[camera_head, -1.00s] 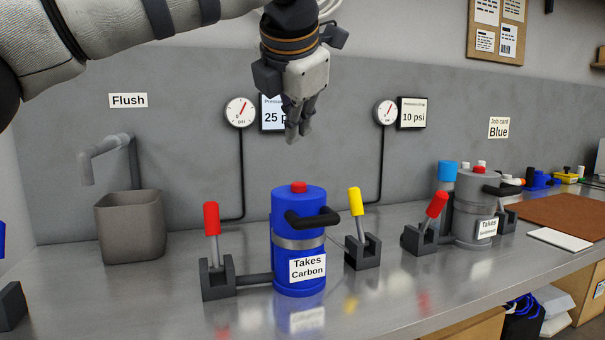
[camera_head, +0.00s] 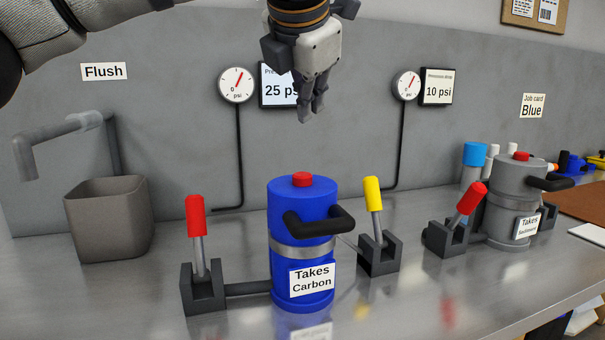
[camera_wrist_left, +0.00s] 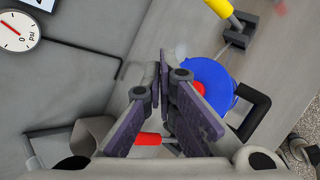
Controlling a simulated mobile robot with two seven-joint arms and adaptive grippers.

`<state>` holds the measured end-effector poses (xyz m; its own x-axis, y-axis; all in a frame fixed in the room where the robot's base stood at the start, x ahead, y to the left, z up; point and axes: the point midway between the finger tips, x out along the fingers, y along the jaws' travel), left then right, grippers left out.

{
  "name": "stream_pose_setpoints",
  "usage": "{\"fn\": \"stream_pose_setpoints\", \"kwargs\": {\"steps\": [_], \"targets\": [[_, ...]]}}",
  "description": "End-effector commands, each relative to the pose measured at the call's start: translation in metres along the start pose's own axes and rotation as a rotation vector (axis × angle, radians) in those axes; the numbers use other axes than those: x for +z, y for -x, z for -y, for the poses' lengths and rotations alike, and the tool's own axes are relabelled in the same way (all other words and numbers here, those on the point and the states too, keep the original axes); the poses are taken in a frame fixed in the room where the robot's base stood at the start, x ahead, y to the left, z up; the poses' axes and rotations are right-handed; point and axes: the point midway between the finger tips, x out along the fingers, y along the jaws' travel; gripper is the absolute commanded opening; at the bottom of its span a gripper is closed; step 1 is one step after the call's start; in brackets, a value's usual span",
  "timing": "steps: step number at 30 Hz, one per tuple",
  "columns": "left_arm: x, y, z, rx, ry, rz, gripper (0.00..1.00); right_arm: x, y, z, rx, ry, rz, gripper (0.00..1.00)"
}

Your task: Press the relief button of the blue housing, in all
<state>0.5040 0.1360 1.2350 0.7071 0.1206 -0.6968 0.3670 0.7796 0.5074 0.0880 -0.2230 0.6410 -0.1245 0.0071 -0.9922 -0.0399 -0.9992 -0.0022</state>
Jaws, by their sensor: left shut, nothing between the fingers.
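The blue housing (camera_head: 300,215) stands upright on the counter, labelled "Takes Carbon", with a black handle (camera_head: 320,222) on its front right. Its red relief button (camera_head: 301,179) is on top in the middle. My left gripper (camera_head: 312,115) is shut and empty, pointing down above the housing and apart from the button. In the left wrist view the gripper fingers (camera_wrist_left: 163,100) partly cover the red button (camera_wrist_left: 199,89) on the blue housing (camera_wrist_left: 215,80). My right gripper is in no view.
A red-handled valve (camera_head: 196,225) stands left of the housing and a yellow-handled valve (camera_head: 374,205) right of it. A grey housing (camera_head: 516,190) with another red-handled valve (camera_head: 468,200) stands further right. A grey bin (camera_head: 108,215) is under a pipe at left. Gauges (camera_head: 236,85) hang on the wall.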

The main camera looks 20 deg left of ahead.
Motion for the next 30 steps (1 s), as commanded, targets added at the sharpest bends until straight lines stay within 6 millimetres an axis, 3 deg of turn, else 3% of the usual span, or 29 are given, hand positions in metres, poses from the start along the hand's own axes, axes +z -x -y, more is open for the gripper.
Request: {"fn": "stream_pose_setpoints", "kwargs": {"steps": [12, 30], "targets": [[-0.029, -0.04, 0.028, 0.001, 0.0, -0.001, 0.0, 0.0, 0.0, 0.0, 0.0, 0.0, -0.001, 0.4], [-0.034, -0.046, 0.034, 0.0, 0.001, -0.001, 0.0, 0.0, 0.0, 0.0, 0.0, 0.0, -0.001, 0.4]]}}
